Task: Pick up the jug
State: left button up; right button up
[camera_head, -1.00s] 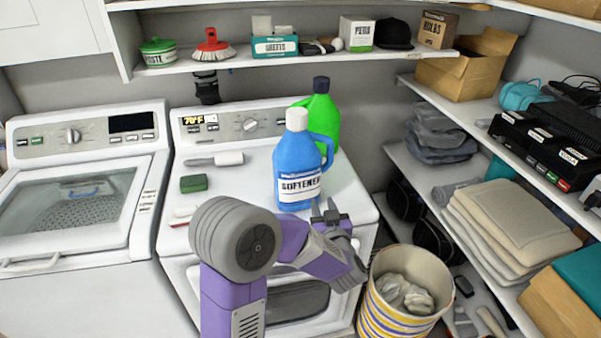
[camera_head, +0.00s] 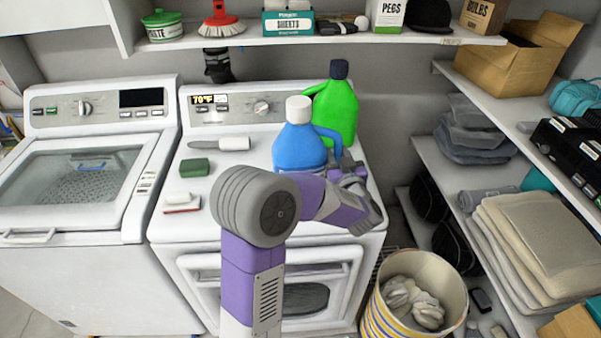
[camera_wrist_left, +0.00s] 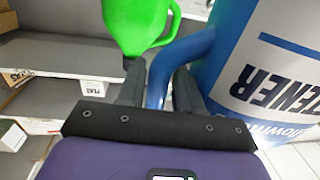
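A blue softener jug (camera_head: 297,147) with a white cap stands upright on the right-hand machine's top, its lower part hidden by my arm in the head view. A green jug (camera_head: 338,108) with a dark cap stands just behind it. My left gripper (camera_head: 350,174) is at the blue jug's right side. In the left wrist view, the left gripper (camera_wrist_left: 160,78) has its fingers apart, one on each side of the blue jug's handle (camera_wrist_left: 163,70). Whether they touch it is hard to tell. The blue jug's labelled body (camera_wrist_left: 262,75) is right of the fingers. My right gripper is not in view.
A green sponge (camera_head: 194,168), a red-and-white brush (camera_head: 182,203) and a white-handled tool (camera_head: 232,143) lie left of the jugs. A shelf (camera_head: 300,40) with boxes runs above. A striped bin (camera_head: 385,318) stands at the front right, beside side shelving (camera_head: 455,180).

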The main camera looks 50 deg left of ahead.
pick_arm(q)
jog(key=shift+w+a, duration=0.1)
jog(key=shift+a, duration=0.1)
grip_shut()
dwell(1.2)
jog(key=shift+w+r, duration=0.1)
jog(key=shift+r, duration=0.1)
